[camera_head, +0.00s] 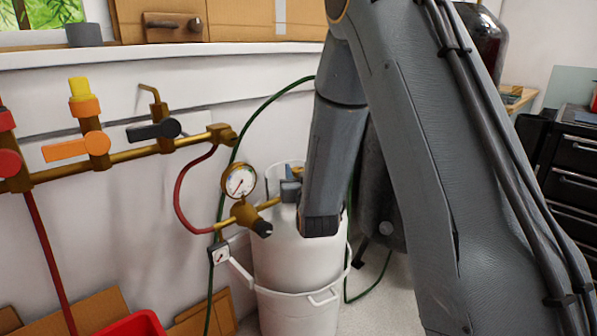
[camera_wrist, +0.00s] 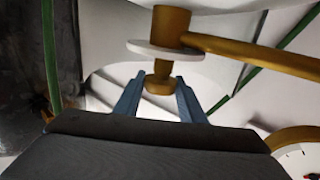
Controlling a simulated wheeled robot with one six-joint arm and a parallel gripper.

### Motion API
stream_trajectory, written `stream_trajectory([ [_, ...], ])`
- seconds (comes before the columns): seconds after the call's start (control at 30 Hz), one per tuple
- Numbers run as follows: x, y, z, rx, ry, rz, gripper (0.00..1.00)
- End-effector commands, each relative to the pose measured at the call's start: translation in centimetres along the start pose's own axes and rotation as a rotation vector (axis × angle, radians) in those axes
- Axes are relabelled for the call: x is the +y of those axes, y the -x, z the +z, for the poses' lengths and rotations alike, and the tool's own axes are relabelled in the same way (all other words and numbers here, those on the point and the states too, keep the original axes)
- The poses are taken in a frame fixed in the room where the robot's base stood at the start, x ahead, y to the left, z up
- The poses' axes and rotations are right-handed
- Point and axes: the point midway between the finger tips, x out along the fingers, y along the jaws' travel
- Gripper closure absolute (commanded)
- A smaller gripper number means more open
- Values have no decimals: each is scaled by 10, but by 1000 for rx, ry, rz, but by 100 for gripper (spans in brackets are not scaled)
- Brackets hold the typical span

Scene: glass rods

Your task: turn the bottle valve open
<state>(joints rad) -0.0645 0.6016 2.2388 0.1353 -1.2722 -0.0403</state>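The bottle valve shows in the wrist view as a brass fitting (camera_wrist: 172,24) with a pale round disc (camera_wrist: 150,49) and a brass end (camera_wrist: 158,86). My gripper (camera_wrist: 160,80) has its two blue-grey fingers apart, one on each side of the brass end. A small gap seems to show at each finger; I cannot tell if either touches. In the head view my gripper (camera_head: 290,185) is beside the end of a brass pipe (camera_head: 268,204) that runs to the regulator, and my arm hides most of the valve.
A regulator with a round gauge (camera_head: 239,181) sits left of my gripper. A brass manifold (camera_head: 130,155) with coloured handles runs along the wall. Red (camera_head: 178,205) and green (camera_head: 257,113) hoses hang nearby. Black drawers (camera_head: 575,185) are at right.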

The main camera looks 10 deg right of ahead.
Motion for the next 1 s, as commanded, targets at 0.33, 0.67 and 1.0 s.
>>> stream_trajectory([
  [0.33,2,0,0,0,-1,-35,86],
  [0.67,4,0,0,-1,0,-238,86],
  [1.0,5,0,-1,-1,0,-554,86],
])
